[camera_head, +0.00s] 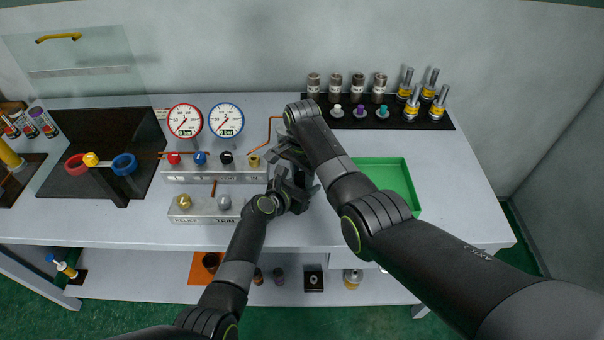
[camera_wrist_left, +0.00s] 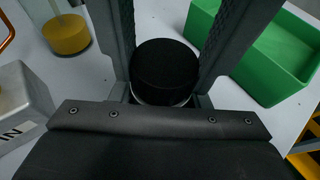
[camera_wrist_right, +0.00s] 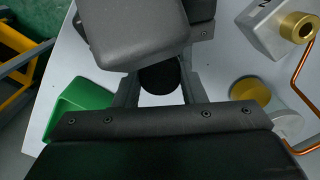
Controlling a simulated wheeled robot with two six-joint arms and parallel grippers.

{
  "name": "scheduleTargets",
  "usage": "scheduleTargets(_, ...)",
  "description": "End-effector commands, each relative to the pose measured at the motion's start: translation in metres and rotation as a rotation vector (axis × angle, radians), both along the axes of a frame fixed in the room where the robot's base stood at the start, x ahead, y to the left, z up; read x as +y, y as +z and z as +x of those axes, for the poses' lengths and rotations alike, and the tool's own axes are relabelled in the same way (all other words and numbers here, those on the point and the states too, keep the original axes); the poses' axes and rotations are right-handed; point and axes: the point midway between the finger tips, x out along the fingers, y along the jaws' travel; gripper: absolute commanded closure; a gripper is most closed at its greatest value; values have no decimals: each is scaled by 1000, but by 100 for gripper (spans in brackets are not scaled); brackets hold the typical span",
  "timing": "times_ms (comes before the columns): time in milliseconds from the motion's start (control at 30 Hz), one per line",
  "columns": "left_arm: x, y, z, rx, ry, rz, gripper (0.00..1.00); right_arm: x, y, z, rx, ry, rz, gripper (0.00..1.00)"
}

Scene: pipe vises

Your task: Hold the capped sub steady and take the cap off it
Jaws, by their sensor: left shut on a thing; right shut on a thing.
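My left gripper (camera_head: 300,188) and my right gripper (camera_head: 288,152) are close together above the bench, between the grey IN block and the green tray. In the left wrist view a round black end of the capped sub (camera_wrist_left: 165,68) sits between my left fingers, with a thin silvery rim below it. In the right wrist view a dark rounded part of the capped sub (camera_wrist_right: 160,77) shows between my right fingers, partly covered by a dark gripper body. Both grippers are shut on it. The head view hides the sub behind the grippers, and I cannot tell where cap and body meet.
The green tray (camera_head: 411,182) lies right of the grippers. The grey IN block (camera_head: 215,170) and the RELIEF/TRIM block (camera_head: 207,209) stand left. A yellow-topped cylinder (camera_wrist_left: 66,35) is close by. A black rack (camera_head: 430,118) of fittings stands at the back right.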

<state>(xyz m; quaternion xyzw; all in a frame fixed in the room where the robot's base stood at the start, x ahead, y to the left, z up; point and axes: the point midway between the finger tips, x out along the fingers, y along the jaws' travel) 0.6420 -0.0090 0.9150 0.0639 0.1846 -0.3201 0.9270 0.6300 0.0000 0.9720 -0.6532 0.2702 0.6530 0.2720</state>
Motion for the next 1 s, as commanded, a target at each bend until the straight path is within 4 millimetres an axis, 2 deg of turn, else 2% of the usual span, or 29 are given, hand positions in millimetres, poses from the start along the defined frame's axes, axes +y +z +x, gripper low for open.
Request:
scheduleTargets(167,0,-1,0,2,0,1,100,0,0,0,1,56,-1,90)
scheduleTargets(400,0,-1,0,2,0,1,100,0,0,0,1,376,0,90)
scheduleTargets(600,0,-1,0,2,0,1,100,0,0,0,2,564,-1,90)
scheduleTargets(967,1,-1,0,2,0,1,100,0,0,0,1,596,-1,90)
scheduleTargets(1000,1,-1,0,2,0,1,100,0,0,0,1,596,-1,59)
